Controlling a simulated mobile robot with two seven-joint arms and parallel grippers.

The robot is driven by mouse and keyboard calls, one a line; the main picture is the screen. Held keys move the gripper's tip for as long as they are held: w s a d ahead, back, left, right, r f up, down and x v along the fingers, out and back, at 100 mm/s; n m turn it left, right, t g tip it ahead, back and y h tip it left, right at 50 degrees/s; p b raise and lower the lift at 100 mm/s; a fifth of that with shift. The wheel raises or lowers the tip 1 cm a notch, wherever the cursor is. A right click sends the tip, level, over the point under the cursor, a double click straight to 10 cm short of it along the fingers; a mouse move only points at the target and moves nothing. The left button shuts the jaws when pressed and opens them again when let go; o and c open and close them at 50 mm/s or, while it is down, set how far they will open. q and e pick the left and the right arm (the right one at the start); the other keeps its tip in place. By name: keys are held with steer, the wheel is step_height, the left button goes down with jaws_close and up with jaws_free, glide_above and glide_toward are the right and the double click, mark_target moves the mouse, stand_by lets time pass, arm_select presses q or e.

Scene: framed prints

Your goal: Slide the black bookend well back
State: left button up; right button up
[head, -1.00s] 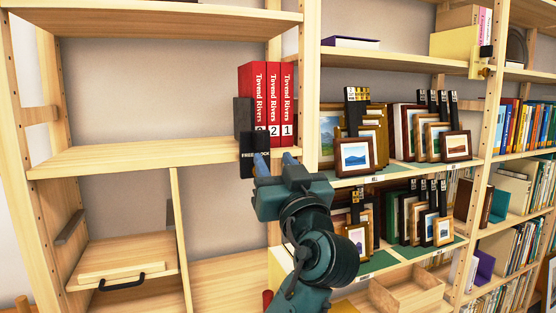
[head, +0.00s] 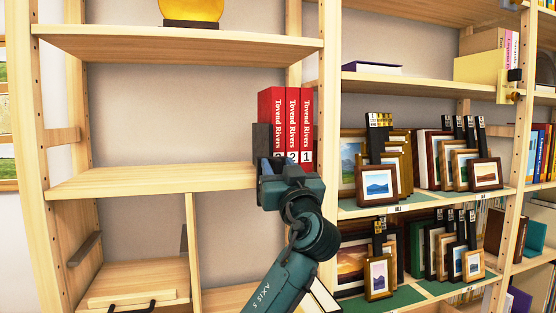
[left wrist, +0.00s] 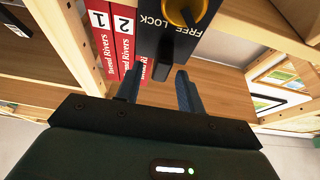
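The black bookend (head: 260,139) stands on the left bay's middle shelf, against the left side of several red books (head: 292,118). In the head view only its upper left part shows; my left gripper (head: 274,165) hides the lower front. In the left wrist view the bookend's black face (left wrist: 152,35) bears the words FREE LOCK and a yellow ring-like knob (left wrist: 185,12). A small dark tab (left wrist: 162,68) sticks out just ahead of my fingers.
The shelf (head: 150,180) left of the bookend is bare. A wooden upright (head: 328,140) stands right of the books. Beyond it, framed prints (head: 378,183) and black dividers fill the right bay. A yellow rounded object (head: 190,10) sits on the shelf above.

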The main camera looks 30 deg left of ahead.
arm_select(q)
steer(key=shift+w+a+r, duration=0.25)
steer(key=shift+w+a, duration=0.2)
steer(key=shift+a, duration=0.05)
steer(key=shift+c, duration=0.5)
jaws_close()
